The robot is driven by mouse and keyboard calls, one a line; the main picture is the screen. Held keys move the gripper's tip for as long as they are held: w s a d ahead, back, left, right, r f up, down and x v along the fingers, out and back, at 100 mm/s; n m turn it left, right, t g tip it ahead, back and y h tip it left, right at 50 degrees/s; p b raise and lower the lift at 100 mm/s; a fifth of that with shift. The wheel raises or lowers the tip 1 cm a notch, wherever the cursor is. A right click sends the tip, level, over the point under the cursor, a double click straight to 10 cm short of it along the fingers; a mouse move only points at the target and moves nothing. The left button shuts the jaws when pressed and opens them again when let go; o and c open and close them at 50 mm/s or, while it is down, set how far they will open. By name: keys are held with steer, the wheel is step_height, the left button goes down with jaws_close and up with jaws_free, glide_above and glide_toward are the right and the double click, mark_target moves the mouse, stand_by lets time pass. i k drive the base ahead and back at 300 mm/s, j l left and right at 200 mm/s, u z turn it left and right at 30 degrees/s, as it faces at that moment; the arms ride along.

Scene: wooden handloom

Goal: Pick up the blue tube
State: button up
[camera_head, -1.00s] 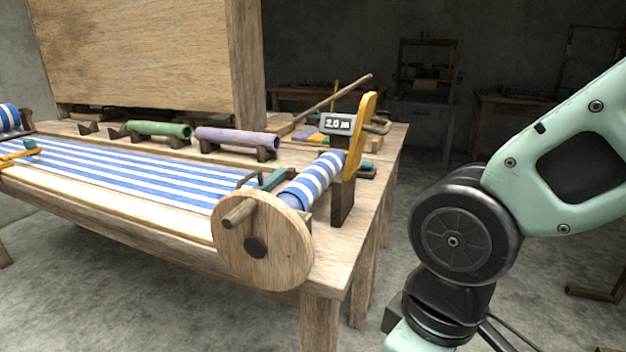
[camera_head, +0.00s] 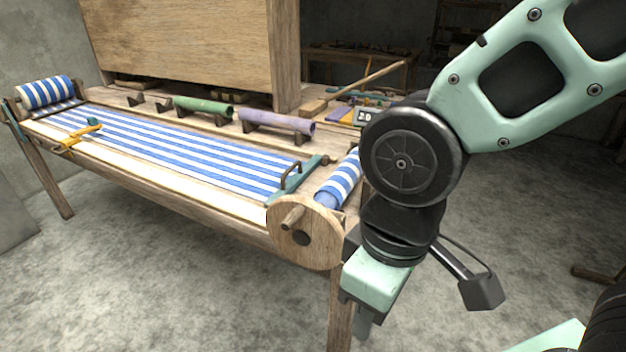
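No separate blue tube lies in the rests. A plain blue tube end (camera_head: 329,197) shows at the near right of the loom, with blue-and-white striped cloth (camera_head: 344,178) wound around the rest of it. It sits behind a round wooden disc (camera_head: 305,234) with a peg handle. My arm hides the far end of this roll. My gripper (camera_head: 364,322) hangs pointing down beside the loom's right end, in front of the roll and apart from it. Its fingers are mostly hidden, so its opening does not show.
A green tube (camera_head: 204,107) and a purple tube (camera_head: 277,121) lie on dark rests along the loom's back; another rest (camera_head: 150,102) is empty. A wooden panel (camera_head: 185,40) stands behind. A yellow-handled tool (camera_head: 76,138) lies on the cloth at left. Floor is free in front.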

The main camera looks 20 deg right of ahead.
mark_target(331, 194)
steer(key=i+j+u, duration=0.3)
steer(key=j+u, duration=0.15)
steer(key=j, duration=0.15)
steer(key=i+j+u, duration=0.55)
steer(key=i, duration=0.25)
steer(key=i+j+u, duration=0.1)
steer(key=i, duration=0.25)
steer(key=i+z, duration=0.3)
steer(key=z, duration=0.15)
steer(key=i+j+z, duration=0.2)
steer(key=z, duration=0.25)
steer(key=i+z, duration=0.25)
steer(key=z, duration=0.2)
steer(key=i+z, duration=0.2)
steer(key=z, duration=0.3)
steer(key=i+j+z, duration=0.2)
steer(key=z, duration=0.25)
steer(key=i+j+z, duration=0.2)
steer(key=z, duration=0.3)
